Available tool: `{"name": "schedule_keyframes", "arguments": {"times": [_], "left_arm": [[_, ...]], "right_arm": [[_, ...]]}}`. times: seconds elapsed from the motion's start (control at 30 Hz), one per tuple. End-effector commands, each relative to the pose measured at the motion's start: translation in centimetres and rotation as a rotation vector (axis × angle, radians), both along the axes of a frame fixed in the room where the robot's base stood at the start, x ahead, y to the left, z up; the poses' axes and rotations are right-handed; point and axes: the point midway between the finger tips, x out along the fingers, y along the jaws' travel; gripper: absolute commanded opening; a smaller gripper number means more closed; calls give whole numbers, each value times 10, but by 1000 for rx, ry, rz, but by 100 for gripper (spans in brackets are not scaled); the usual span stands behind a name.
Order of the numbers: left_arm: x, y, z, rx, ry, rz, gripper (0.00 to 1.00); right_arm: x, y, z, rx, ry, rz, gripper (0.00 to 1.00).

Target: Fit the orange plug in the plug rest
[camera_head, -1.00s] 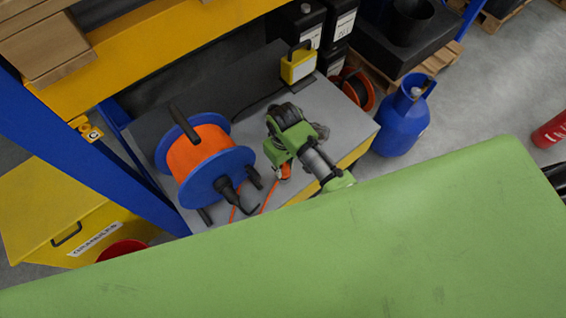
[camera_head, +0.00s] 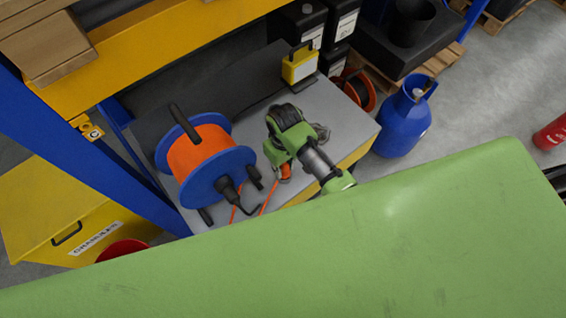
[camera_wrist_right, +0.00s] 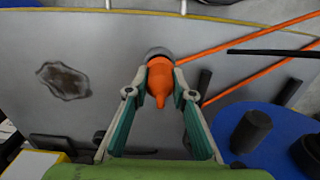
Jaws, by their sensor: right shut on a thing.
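The orange plug (camera_wrist_right: 160,82) is between the fingers of my right gripper (camera_wrist_right: 160,72) in the right wrist view. The gripper is shut on it. Its narrow end points toward the wrist. Its far end meets a grey round piece (camera_wrist_right: 156,52), which looks like the plug rest; I cannot tell how far the plug sits in it. In the head view the plug (camera_head: 286,171) shows as a small orange patch below my right gripper (camera_head: 280,166), near the front of the grey bench top. The plug rest is hidden there. My left gripper is not in view.
A blue cable reel (camera_head: 228,180) with orange cable stands close left of my right gripper. A yellow lamp (camera_head: 299,66) stands at the bench's back. A blue gas cylinder (camera_head: 402,120) is right of the bench (camera_head: 345,125).

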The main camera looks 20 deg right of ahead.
Motion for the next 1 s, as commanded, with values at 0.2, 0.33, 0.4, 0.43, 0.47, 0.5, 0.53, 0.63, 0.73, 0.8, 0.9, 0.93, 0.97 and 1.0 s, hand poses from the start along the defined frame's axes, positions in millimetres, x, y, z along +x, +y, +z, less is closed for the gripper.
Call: {"name": "schedule_keyframes", "arguments": {"times": [0.2,0.33,0.4,0.43,0.47,0.5,0.53,0.63,0.73,0.8,0.9,0.93,0.97,1.0], "left_arm": [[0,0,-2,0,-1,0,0],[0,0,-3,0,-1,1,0],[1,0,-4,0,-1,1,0],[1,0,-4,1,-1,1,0],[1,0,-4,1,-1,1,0],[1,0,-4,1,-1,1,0],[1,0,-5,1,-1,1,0],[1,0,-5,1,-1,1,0],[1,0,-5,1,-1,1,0],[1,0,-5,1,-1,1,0],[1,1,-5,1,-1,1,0],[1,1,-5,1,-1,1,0],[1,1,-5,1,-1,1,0],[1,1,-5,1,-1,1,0]], "right_arm": [[0,0,-5,0,0,0,0],[0,0,-7,0,0,0,0],[0,0,-9,0,0,0,0],[0,0,-9,0,0,0,0],[0,0,-10,0,0,0,0],[0,0,-11,0,0,0,0],[0,0,-11,0,0,0,0],[0,0,-13,0,0,0,0],[0,0,-13,0,0,0,0],[0,0,-13,0,-1,0,0],[0,0,-13,0,0,0,0],[0,0,-13,0,0,0,0],[0,0,-13,0,0,0,0],[0,0,-13,0,0,0,0]]}}
